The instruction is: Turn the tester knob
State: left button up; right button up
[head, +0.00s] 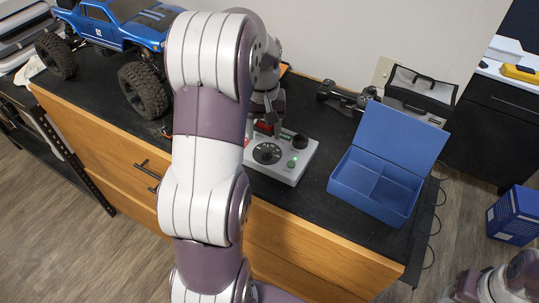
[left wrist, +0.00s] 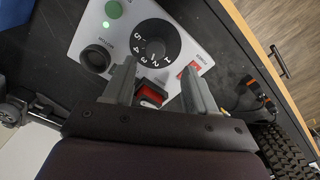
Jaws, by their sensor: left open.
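The tester (head: 285,172) is a light grey box on the black bench top, partly hidden behind my left arm in the head view. Its large black numbered dial (head: 267,153) is on the near left, and it also shows in the left wrist view (left wrist: 155,47). A smaller black knob (head: 300,141) stands at the right; it shows in the left wrist view (left wrist: 97,57). My left gripper (left wrist: 159,80) is open and empty. Its fingers point at the panel around a red rocker switch (left wrist: 150,96), just short of the dial. Whether they touch the panel cannot be told. My right gripper is out of view.
A green button (head: 292,163) sits on the panel. An open blue box (head: 368,189) stands right of the tester, with a black-and-grey case (head: 420,92) behind. A blue truck (head: 110,25) stands at the left. The bench's wooden front edge (head: 320,250) is close.

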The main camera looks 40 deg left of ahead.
aim_at(267, 148)
pick_arm(q)
jog(key=f, duration=0.1)
jog(key=d+f+p, duration=0.1)
jog(key=f, duration=0.2)
jog(key=shift+w+d+f+p, duration=0.1)
jog(key=shift+d+p, duration=0.15)
jog(key=shift+p, duration=0.05)
jog(key=shift+a+f, duration=0.15)
jog(key=shift+f, duration=0.2)
jog(key=shift+a+f, duration=0.25)
jog(key=shift+a, duration=0.1)
jog(key=shift+d, duration=0.2)
jog(key=c, duration=0.4)
jog(key=shift+d+r, duration=0.1)
grip_shut()
jog(key=shift+r+n, duration=0.15)
jog(key=shift+n, duration=0.55)
jog(key=n, duration=0.2)
jog(key=shift+n+p, duration=0.3)
jog(key=shift+p, duration=0.1)
jog(key=shift+o, duration=2)
grip_release()
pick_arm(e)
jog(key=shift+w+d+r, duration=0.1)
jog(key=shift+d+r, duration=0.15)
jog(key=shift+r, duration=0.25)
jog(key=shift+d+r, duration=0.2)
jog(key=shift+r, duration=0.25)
